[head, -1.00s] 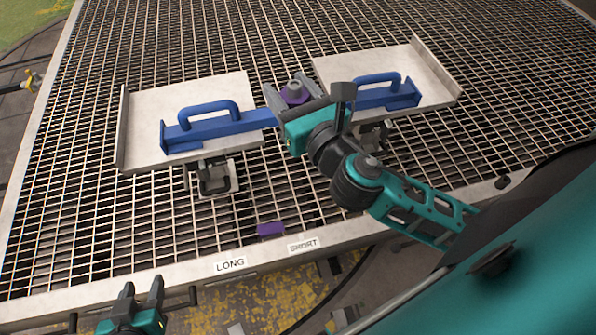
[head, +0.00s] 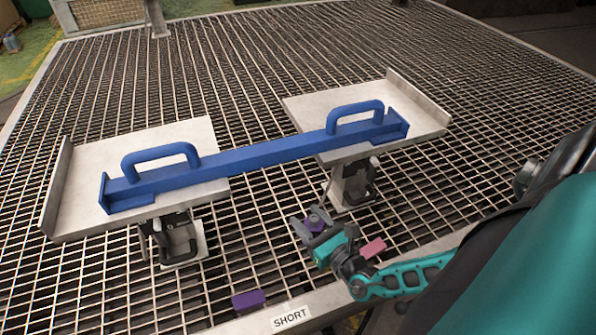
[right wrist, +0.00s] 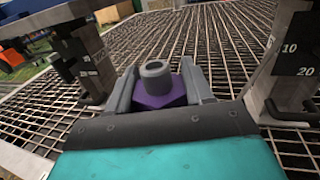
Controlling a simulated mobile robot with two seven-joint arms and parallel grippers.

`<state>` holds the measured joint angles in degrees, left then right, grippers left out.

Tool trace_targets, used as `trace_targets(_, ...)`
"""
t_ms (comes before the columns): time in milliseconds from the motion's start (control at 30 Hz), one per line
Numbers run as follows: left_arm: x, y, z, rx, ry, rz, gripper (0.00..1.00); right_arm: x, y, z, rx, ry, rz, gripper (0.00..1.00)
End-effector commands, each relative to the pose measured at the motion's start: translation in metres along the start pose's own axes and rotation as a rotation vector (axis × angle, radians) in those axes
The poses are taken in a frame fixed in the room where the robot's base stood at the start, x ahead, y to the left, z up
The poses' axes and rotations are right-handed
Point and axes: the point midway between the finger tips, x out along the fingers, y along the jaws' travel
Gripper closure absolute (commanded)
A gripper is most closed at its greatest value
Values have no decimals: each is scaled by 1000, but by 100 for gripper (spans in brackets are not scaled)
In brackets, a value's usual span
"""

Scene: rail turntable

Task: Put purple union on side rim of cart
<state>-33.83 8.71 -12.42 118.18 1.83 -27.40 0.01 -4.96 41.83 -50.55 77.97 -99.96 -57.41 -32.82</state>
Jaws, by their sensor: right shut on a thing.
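The purple union (right wrist: 158,92) has a purple body with a grey round collar on top. In the right wrist view it sits upright between the fingers of my right gripper (right wrist: 160,90), which is shut on it. In the head view the union (head: 315,222) is small and partly hidden by my right gripper (head: 316,228), which is over the grating just in front of the right pedestal. The pale metal rim (head: 345,297) runs along the near edge of the grated deck, with a SHORT label on it. My left gripper is out of view.
A blue bar (head: 255,156) with two handles spans two metal plates (head: 150,145) on pedestals. A purple block (head: 248,300) lies by the near rim, left of the SHORT label. A pink block (head: 372,248) shows beside my right gripper.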

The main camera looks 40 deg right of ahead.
Motion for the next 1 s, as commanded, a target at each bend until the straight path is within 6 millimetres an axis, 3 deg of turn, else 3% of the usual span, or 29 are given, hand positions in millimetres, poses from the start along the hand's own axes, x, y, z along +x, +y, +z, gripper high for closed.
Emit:
trace_targets(167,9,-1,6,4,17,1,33,-1,-4,-31,1,-2,8,94)
trace_targets(600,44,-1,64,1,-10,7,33,-1,-2,-146,1,-2,8,94)
trace_targets(867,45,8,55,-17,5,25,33,-1,-2,-169,4,-2,8,94)
trace_targets(1000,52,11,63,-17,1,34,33,-1,-2,-188,2,-2,8,94)
